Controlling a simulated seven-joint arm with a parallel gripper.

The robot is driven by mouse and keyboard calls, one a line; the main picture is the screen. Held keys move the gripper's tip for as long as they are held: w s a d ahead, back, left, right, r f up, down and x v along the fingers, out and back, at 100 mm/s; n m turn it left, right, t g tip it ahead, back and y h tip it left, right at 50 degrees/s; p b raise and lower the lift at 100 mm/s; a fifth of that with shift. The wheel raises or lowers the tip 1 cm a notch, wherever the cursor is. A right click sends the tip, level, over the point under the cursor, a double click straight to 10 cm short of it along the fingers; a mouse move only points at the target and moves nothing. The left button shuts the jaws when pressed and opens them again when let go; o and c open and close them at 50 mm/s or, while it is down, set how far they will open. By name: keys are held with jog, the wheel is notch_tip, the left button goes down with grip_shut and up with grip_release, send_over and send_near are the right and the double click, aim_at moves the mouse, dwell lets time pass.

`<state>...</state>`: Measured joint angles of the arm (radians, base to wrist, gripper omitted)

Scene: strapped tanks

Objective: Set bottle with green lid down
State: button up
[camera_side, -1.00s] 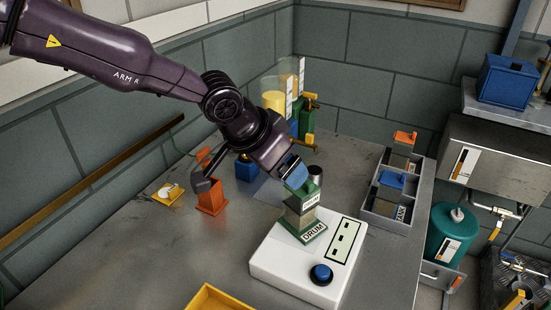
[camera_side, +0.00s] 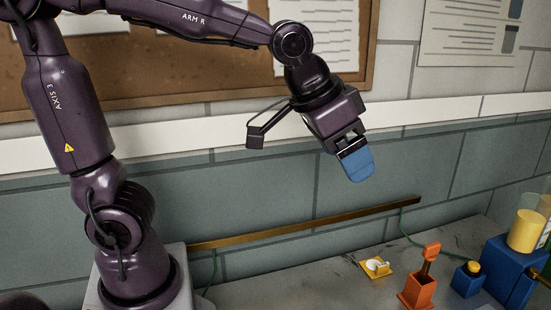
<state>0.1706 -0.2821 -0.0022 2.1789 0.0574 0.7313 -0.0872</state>
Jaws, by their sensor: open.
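My gripper (camera_side: 358,165) with its blue fingers hangs high in the middle of the side view, well above the work table, in front of the wall. It is open. The fingers overlap from this angle, so the gap between them is hidden. I see nothing held in it. The bottle with the green lid is outside this view.
The grey table (camera_side: 300,285) runs along the bottom. Near its back stand a small yellow plate with a white part (camera_side: 376,267), an orange holder (camera_side: 419,291), blue blocks (camera_side: 497,276) and a yellow cylinder (camera_side: 525,231). The air around my gripper is clear.

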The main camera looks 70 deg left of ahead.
jog(key=s+a+f+n, duration=0.1)
jog(key=s+a, duration=0.4)
jog(key=s, duration=0.7)
jog(key=shift+f+y, duration=0.3)
jog(key=shift+f, duration=0.05)
dwell(0.9)
